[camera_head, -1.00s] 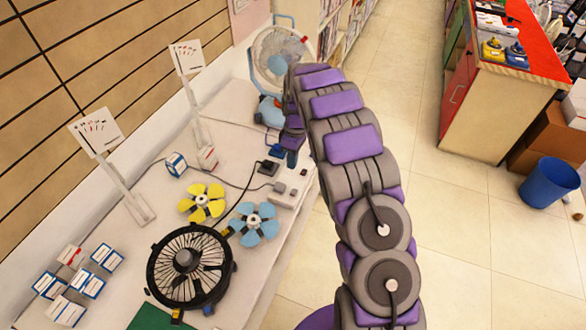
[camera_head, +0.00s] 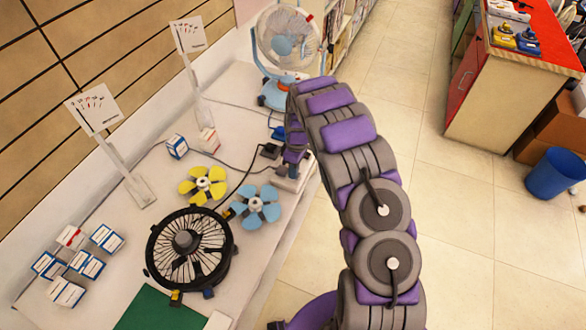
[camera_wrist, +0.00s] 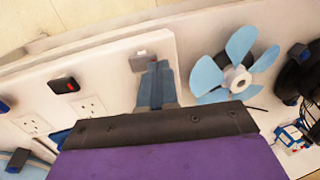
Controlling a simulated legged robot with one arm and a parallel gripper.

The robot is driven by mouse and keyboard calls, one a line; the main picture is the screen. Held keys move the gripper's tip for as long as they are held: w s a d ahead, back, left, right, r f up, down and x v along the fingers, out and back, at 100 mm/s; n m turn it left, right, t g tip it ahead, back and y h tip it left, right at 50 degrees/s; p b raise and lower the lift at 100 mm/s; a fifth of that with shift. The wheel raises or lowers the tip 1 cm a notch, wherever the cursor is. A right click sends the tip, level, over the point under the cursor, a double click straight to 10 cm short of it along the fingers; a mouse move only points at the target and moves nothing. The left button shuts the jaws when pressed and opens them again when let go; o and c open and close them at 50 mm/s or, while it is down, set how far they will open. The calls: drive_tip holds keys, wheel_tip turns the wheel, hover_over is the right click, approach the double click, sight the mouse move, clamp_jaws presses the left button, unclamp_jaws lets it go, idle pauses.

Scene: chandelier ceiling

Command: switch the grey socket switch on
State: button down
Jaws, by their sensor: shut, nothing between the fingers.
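The white socket strip (camera_head: 296,184) lies along the right edge of the white table, partly hidden by my arm in the head view. In the wrist view the strip (camera_wrist: 115,75) carries white outlets and a black switch with a red mark (camera_wrist: 64,86). A small grey switch (camera_wrist: 138,62) sits near its far edge. My gripper (camera_wrist: 156,68) is shut and empty, its blue-grey fingertips over the strip just beside the grey switch. Whether they touch it I cannot tell. In the head view my gripper is low over the strip, its fingertips mostly hidden.
A blue-bladed fan rotor (camera_head: 255,206), a yellow one (camera_head: 202,185) and a round black fan (camera_head: 188,257) lie left of the strip. A white-and-blue fan (camera_head: 287,40) stands behind. Black plugs and cables (camera_head: 270,150) lie near the strip.

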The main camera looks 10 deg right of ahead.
drive_tip(key=shift+d, duration=0.3)
drive_tip(key=shift+s+a+f+t, duration=0.1)
drive_tip(key=shift+s+f+t, duration=0.1)
drive_tip(key=shift+s+t, duration=0.1)
drive_tip(key=shift+w+a, duration=0.15)
drive_tip(key=shift+w+d+p, duration=0.4)
drive_tip(key=shift+w+d, duration=0.05)
drive_tip(key=shift+w, duration=0.3)
drive_tip(key=shift+r, duration=0.2)
